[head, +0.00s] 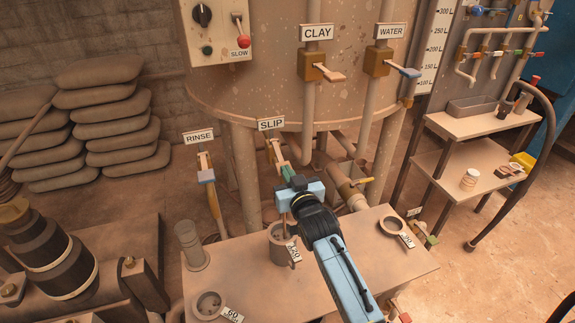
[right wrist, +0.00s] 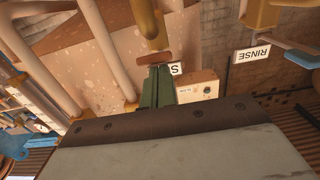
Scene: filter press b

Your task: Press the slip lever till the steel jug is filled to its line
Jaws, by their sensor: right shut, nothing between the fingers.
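The slip valve's lever, under the SLIP sign (head: 271,124), is partly hidden by my right gripper (head: 283,160) in the head view. In the right wrist view the green fingers (right wrist: 157,88) are shut with nothing between them. Their tips are at the reddish-brown lever end (right wrist: 155,58); I cannot tell whether they touch it. A grey jug (head: 275,246) with a number tag stands on the table (head: 340,270) below the valve, partly behind my right arm. Its line and fill level cannot be made out. My left gripper is not in view.
A grey cylinder (head: 190,246), a cup tagged 60 (head: 208,305) and another tagged vessel (head: 393,230) are on the table. The RINSE valve (head: 206,175) is left of SLIP; CLAY (head: 313,68) and WATER (head: 378,62) levers are up right. Tank legs stand close behind.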

